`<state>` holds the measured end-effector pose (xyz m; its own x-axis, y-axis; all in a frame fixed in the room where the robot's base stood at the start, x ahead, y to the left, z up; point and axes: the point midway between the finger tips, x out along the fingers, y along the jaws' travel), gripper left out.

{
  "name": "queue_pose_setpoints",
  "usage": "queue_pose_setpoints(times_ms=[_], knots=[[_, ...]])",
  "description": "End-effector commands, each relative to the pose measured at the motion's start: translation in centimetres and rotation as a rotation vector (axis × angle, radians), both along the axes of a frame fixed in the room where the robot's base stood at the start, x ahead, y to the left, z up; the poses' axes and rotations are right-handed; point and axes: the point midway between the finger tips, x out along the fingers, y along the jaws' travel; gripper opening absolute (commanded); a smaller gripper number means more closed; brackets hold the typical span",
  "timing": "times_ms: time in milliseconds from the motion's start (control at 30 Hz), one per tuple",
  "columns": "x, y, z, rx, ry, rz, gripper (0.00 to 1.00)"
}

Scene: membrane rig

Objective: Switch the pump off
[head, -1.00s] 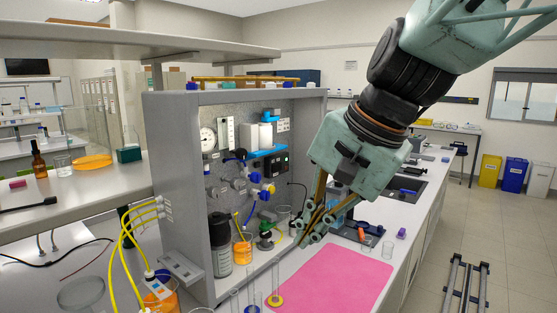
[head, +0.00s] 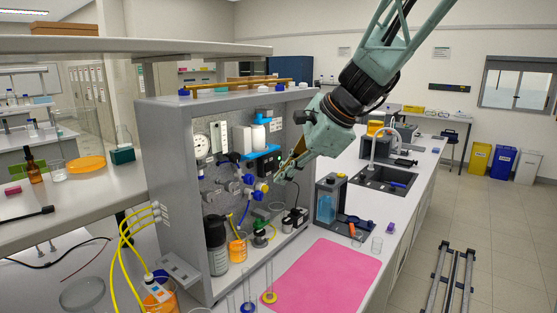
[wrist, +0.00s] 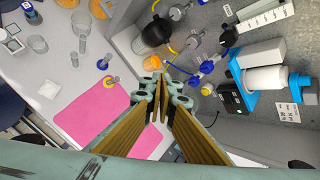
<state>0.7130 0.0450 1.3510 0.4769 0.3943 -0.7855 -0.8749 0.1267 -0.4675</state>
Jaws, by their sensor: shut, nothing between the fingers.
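A black box with a small green light (wrist: 236,97), which looks like a pump control, is fixed to the rig panel beside a blue bracket (wrist: 250,78). In the head view the box (head: 268,165) is partly covered by my gripper. My gripper (head: 281,174) is shut and empty, in front of the panel at the box's right side. In the wrist view my gripper (wrist: 158,88) points toward the panel's lower part, left of the box. I cannot tell whether the fingers touch anything. The switch position is too small to read.
Blue-knobbed valves (head: 261,187) and tubing sit just left of my gripper. A dark bottle (head: 216,245) and a beaker of orange liquid (head: 238,249) stand below.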

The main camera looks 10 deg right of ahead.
Motion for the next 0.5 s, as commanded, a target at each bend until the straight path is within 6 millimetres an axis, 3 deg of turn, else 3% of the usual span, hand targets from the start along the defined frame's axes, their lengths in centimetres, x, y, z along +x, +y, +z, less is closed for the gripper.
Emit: queue_pose_setpoints(times_ms=[500], knots=[[11.5,-3.6,0.3,0.255,0.091,-0.349,0.0]])
